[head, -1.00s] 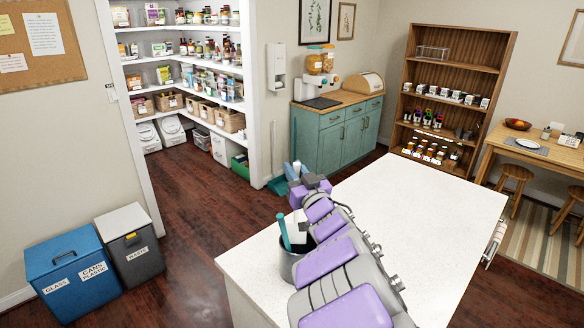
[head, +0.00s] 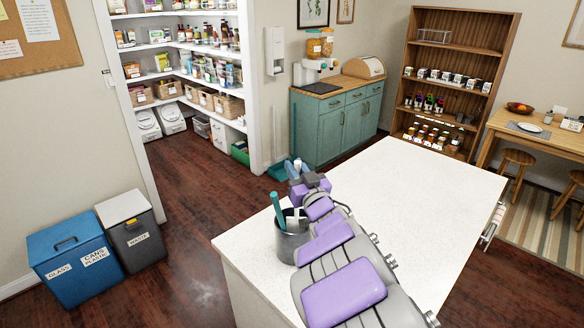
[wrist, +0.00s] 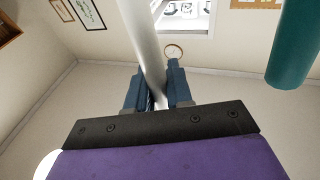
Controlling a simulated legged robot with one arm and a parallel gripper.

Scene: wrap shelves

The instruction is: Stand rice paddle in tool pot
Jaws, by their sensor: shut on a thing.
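The tool pot (head: 288,247) is a dark grey metal cup near the left edge of the white counter. A teal-handled tool (head: 277,211) stands in it, leaning left, and also shows at the right of the wrist view (wrist: 293,42). A pale piece, apparently the rice paddle (head: 292,217), shows at the pot's mouth. My gripper (head: 297,168) is beyond the pot in the head view, partly hidden by my purple arm. In the wrist view my gripper (wrist: 157,88) is shut on a pale grey-white shaft. Whether the paddle touches the pot's bottom is hidden.
The white counter (head: 400,200) is otherwise clear to the right. A blue bin (head: 75,262) and a grey bin (head: 135,240) stand on the floor at left. Beyond are pantry shelves, a teal cabinet (head: 335,125) and a wooden shelf (head: 455,60).

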